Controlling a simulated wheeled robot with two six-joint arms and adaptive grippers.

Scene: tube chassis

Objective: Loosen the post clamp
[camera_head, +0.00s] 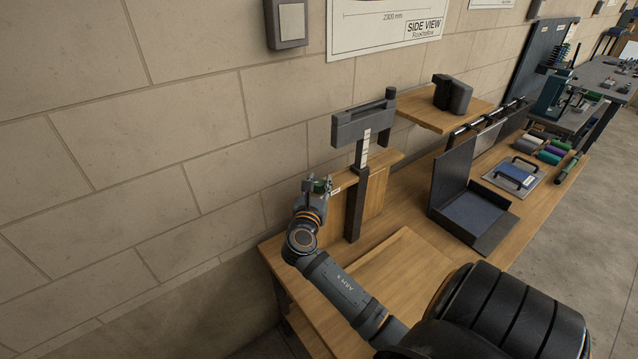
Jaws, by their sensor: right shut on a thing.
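A dark upright post (354,212) stands near the back edge of the wooden bench. A pale marked strip (364,150) rises from it and carries a grey bar-shaped head (362,125). A dark collar (358,172) sits where the strip meets the post; it looks like the post clamp. My right gripper (319,184) is left of the post, at about collar height. Whether this part joins the clamp cannot be told. My left gripper is not in view.
A wooden panel (375,193) stands behind the post. The wooden bench (470,258) also holds an open dark box (462,205), a blue-handled plate (515,178) and several coloured rolls (550,152). A shelf (425,118) carries a dark block. The wall is close behind.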

